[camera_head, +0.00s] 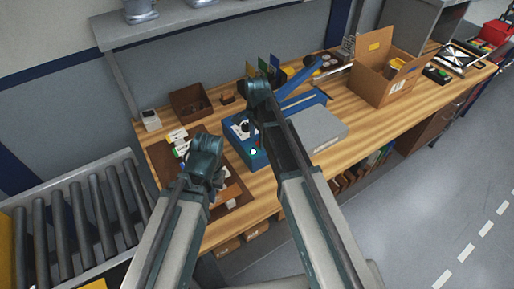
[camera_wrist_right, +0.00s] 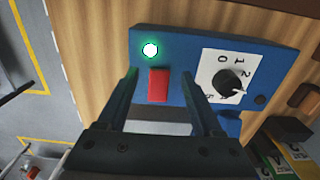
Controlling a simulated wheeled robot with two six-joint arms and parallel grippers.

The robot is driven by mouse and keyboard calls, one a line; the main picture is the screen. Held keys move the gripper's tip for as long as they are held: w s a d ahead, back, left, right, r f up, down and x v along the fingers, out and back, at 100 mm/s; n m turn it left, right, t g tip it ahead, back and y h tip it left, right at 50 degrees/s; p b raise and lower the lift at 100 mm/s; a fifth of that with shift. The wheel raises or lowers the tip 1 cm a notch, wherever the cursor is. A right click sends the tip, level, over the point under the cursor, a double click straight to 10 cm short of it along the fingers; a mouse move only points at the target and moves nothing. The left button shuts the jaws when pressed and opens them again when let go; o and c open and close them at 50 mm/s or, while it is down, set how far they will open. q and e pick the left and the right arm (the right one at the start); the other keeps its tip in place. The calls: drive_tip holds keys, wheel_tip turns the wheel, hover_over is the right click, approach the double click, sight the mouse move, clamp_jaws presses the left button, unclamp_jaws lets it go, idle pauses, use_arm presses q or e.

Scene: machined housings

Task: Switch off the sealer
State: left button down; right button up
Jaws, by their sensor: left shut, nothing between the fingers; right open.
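The sealer (camera_head: 245,153) is a blue machine on the wooden bench, with a long blue arm (camera_head: 305,98). In the right wrist view its blue panel (camera_wrist_right: 185,42) carries a lit green lamp (camera_wrist_right: 150,50), a red switch (camera_wrist_right: 158,85) and a black dial (camera_wrist_right: 229,82) on a white numbered plate. The dial's pointer faces lower right. My right gripper (camera_wrist_right: 163,88) is open, its fingers either side of the red switch; contact cannot be told. In the head view my right arm hides part of the sealer. My left gripper (camera_head: 212,178) is shut and empty, left of the sealer.
A grey block (camera_head: 318,130) lies right of the sealer. An open cardboard box (camera_head: 385,80) stands further right. A brown bin (camera_head: 190,102) and a small white box (camera_head: 150,120) are at the back left. A roller conveyor (camera_head: 75,225) adjoins the bench at left.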

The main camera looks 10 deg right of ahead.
drive_tip(key=shift+f+b, duration=0.45)
drive_tip(key=shift+f, duration=0.45)
drive_tip(key=shift+r, duration=0.1)
clamp_jaws()
